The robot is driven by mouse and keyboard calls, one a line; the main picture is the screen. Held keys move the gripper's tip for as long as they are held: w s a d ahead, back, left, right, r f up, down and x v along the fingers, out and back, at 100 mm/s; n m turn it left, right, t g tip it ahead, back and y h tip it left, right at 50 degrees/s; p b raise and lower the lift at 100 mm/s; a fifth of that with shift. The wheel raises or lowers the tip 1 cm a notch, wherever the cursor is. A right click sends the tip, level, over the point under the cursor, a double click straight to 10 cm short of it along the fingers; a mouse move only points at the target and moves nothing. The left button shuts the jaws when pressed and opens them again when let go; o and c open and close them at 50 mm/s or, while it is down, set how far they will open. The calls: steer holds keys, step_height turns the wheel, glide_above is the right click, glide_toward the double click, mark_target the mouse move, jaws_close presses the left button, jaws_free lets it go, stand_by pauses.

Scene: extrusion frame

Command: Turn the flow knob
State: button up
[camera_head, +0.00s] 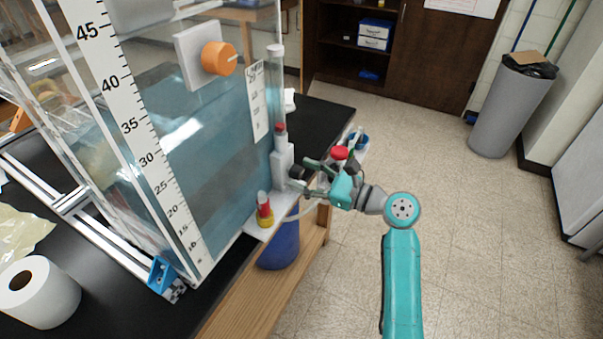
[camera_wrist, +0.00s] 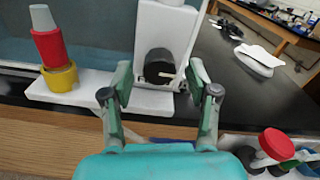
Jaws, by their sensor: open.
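A black knob with a pale pointer mark (camera_wrist: 160,67) sits low on the front of a white upright block (camera_wrist: 165,30). I take it for the flow knob. In the head view the black knob (camera_head: 297,172) shows at the right side of the tank, partly close to my fingers. My gripper (camera_wrist: 160,80) is open, with one finger to the left and one to the right of the knob in the wrist view. Gaps show between the knob and both fingers. Depth between fingertips and knob is hard to tell. My gripper (camera_head: 306,176) also shows in the head view.
An orange knob (camera_head: 218,58) is on the water tank (camera_head: 210,130). A red and yellow fitting (camera_wrist: 54,60) stands on the white shelf left of my gripper. A red-capped part (camera_wrist: 277,143) is at lower right.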

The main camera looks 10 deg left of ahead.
steer(key=shift+w+a, duration=0.2)
steer(key=shift+a, duration=0.45)
jaws_close()
